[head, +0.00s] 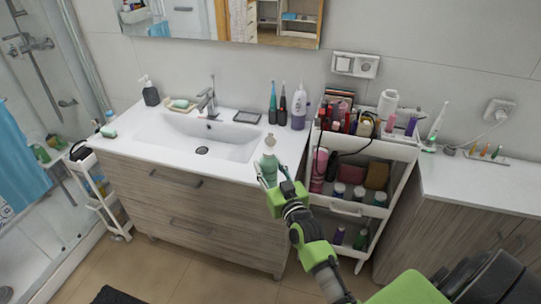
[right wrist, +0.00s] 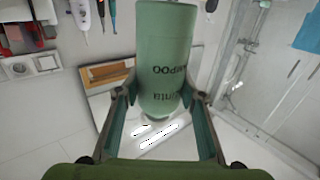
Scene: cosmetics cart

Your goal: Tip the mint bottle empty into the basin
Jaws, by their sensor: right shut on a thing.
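My left gripper is not in view.
A chrome faucet (head: 209,97) stands behind the basin. A loaded white cart (head: 385,150) stands right of the vanity.

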